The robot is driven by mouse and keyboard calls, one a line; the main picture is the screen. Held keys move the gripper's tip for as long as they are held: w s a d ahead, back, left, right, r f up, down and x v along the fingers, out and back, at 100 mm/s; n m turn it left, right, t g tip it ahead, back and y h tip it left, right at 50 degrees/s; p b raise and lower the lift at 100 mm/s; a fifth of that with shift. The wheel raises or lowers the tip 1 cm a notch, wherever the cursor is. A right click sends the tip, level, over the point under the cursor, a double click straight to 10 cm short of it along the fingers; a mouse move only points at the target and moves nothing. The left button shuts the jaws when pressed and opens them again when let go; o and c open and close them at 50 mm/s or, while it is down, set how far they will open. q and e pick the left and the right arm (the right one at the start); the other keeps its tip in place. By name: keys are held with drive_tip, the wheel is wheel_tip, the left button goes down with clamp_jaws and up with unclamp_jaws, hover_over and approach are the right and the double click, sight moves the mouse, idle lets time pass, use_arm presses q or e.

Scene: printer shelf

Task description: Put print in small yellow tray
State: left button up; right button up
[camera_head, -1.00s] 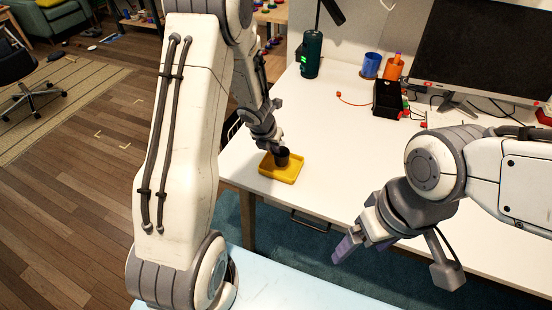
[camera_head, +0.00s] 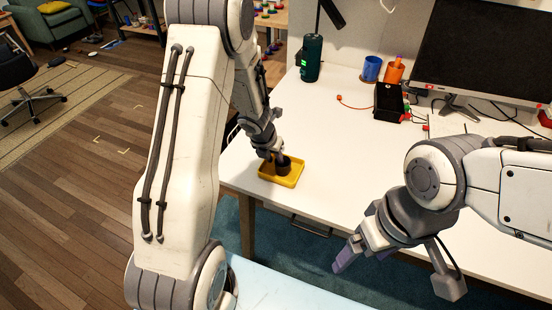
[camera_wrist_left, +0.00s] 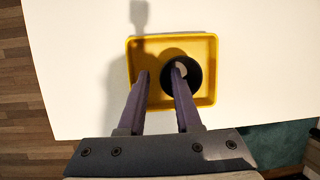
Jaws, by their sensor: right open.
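The print is a small dark round cup-like piece (camera_head: 284,168); it appears to rest in the right part of the small yellow tray (camera_head: 279,180) on the white desk. In the left wrist view, the print (camera_wrist_left: 190,88) is a black round shape inside the tray's rim (camera_wrist_left: 214,70). My left gripper (camera_head: 275,160) is low over the tray. In the wrist view its fingers (camera_wrist_left: 162,74) are apart; the right fingertip overlaps the print's opening and the left one stands clear of it. My right gripper (camera_head: 362,250) is open and empty at the desk's front edge.
A black bin (camera_head: 389,102), orange cup (camera_head: 394,70), blue cup (camera_head: 371,68) and green bottle (camera_head: 311,56) stand at the back of the desk (camera_head: 330,140). A monitor (camera_head: 480,50) stands at right. The desk between tray and bin is clear.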

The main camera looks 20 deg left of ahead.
use_arm(q)
drive_tip(key=s+d+r+n+t+y+p, duration=0.1)
drive_tip(key=s+d+r+n+p, duration=0.2)
drive_tip(key=r, duration=0.4)
drive_tip(key=d+r+n+y+p, duration=0.1)
drive_tip(key=r+n+p, duration=0.1)
drive_tip(key=r+n, duration=0.4)
drive_tip(key=s+d+r+n+t+p, duration=0.1)
drive_tip(key=s+r+n+p, duration=0.15)
drive_tip(key=r, duration=0.55)
drive_tip(key=s+d+r+n+g, duration=0.1)
drive_tip(key=s+d+n, duration=0.3)
drive_tip(key=s, duration=0.4)
drive_tip(key=s+d+r+n+g+h, duration=0.1)
drive_tip(key=s+d+r+n+g, duration=0.1)
drive_tip(key=s+n, duration=0.5)
drive_tip(key=s+d+r+n+g+h, duration=0.1)
drive_tip(key=s+d+n+g, duration=0.1)
drive_tip(key=s+d+n, duration=0.4)
drive_tip(key=s+d, duration=0.1)
drive_tip(key=s, duration=0.1)
drive_tip(key=shift+s+r+g, duration=0.3)
drive_tip(key=shift+r+g, duration=0.1)
drive_tip(key=shift+a, duration=0.1)
